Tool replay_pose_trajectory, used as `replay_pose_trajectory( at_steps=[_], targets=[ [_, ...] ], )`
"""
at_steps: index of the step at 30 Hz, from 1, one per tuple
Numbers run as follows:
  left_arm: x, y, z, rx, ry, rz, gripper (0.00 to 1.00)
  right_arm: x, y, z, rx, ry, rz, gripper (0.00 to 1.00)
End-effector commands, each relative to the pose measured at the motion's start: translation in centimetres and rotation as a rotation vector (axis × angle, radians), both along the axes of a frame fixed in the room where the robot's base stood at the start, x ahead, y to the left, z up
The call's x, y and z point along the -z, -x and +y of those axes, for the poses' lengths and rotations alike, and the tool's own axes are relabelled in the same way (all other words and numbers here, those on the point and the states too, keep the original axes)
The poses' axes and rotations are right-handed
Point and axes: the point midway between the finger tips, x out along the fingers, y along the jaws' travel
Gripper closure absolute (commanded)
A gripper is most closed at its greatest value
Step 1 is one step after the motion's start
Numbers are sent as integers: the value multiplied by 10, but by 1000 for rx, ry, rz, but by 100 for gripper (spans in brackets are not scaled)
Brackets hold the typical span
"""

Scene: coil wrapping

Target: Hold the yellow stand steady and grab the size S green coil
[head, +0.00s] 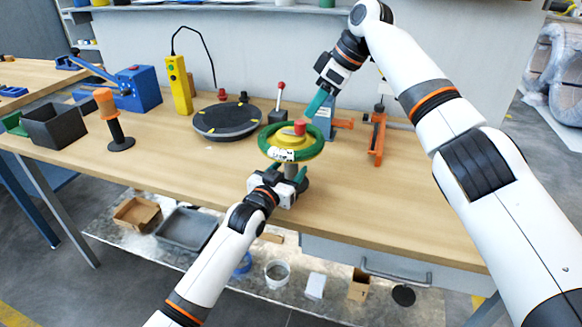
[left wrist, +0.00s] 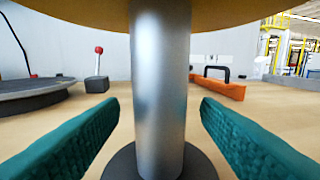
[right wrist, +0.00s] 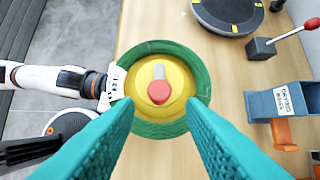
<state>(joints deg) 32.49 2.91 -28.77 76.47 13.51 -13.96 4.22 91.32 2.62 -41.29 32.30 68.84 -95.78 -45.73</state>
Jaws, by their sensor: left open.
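The yellow stand (head: 289,141) is on the table near its front edge, with a red knob (head: 299,127) on top. The green coil (head: 314,149) rings its yellow top and carries a white label; the size is too small to read. My left gripper (left wrist: 160,108) is open, its teal fingers on either side of the stand's metal post (left wrist: 160,70), with gaps visible on both sides. My right gripper (right wrist: 160,105) is open above the stand. In the right wrist view its fingers point down over the near part of the green coil (right wrist: 195,62), apart from each other.
A black turntable (head: 227,121) lies left of the stand. A red-knobbed lever (head: 279,98) and a grey-blue device (head: 324,118) stand behind it. An orange tool (head: 377,138) is to the right. The table front left of the stand is clear.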

Motion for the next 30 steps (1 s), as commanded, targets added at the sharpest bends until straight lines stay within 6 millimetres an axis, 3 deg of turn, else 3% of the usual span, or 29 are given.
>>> replay_pose_trajectory(
  at_steps=[6,16,26,30],
  targets=[
    [0,-15,-8,0,-1,0,43,0,0,0,0,0,0,64],
    [0,-16,-9,0,-1,0,44,0,0,0,0,0,0,64],
    [0,-16,-8,0,-2,-1,98,0,0,0,0,0,0,64],
    [0,-16,-8,0,-2,-1,100,0,0,0,0,0,0,64]
  ],
)
